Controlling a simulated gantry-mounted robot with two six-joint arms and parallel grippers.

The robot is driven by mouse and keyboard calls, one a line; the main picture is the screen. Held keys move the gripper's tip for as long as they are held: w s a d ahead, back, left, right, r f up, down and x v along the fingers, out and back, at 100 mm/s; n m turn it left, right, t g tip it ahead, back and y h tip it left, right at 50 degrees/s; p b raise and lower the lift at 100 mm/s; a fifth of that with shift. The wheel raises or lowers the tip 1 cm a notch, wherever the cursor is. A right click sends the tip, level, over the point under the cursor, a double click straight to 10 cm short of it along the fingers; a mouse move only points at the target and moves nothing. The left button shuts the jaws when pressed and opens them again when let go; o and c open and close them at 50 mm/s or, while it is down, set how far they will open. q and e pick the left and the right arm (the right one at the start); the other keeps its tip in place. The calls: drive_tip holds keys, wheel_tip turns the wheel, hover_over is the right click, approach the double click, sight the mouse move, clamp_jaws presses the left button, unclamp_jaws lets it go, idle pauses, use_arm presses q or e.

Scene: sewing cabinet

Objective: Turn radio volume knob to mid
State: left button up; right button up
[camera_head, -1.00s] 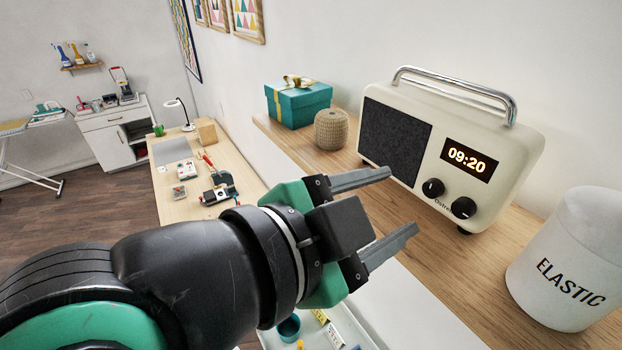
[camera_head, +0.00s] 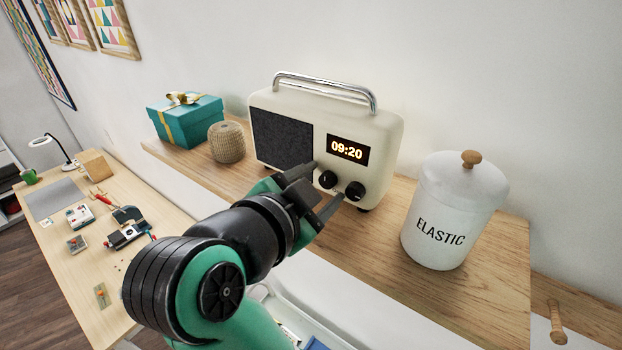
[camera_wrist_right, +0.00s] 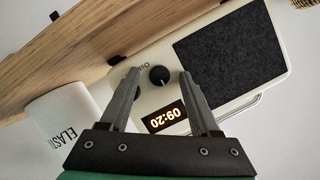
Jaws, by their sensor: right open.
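The cream radio (camera_head: 380,138) stands on the wooden shelf, with a dark speaker cloth and a lit display reading 09:20. Two black knobs sit below the display: the left knob (camera_head: 327,179) and the right knob (camera_head: 355,190). My right gripper (camera_head: 329,181) is open and empty in front of the radio's face. In the right wrist view the picture is turned over, and the left knob (camera_wrist_right: 159,76) shows between the open fingertips (camera_wrist_right: 160,73). The right knob is mostly hidden behind one finger there. I cannot tell whether a finger touches either knob. My left gripper is out of view.
A white ELASTIC canister (camera_head: 450,215) stands right of the radio on the wooden shelf (camera_head: 480,275). A lower desk (camera_head: 75,270) holds small items and a lamp.

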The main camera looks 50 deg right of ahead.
clamp_jaws()
idle(0.6)
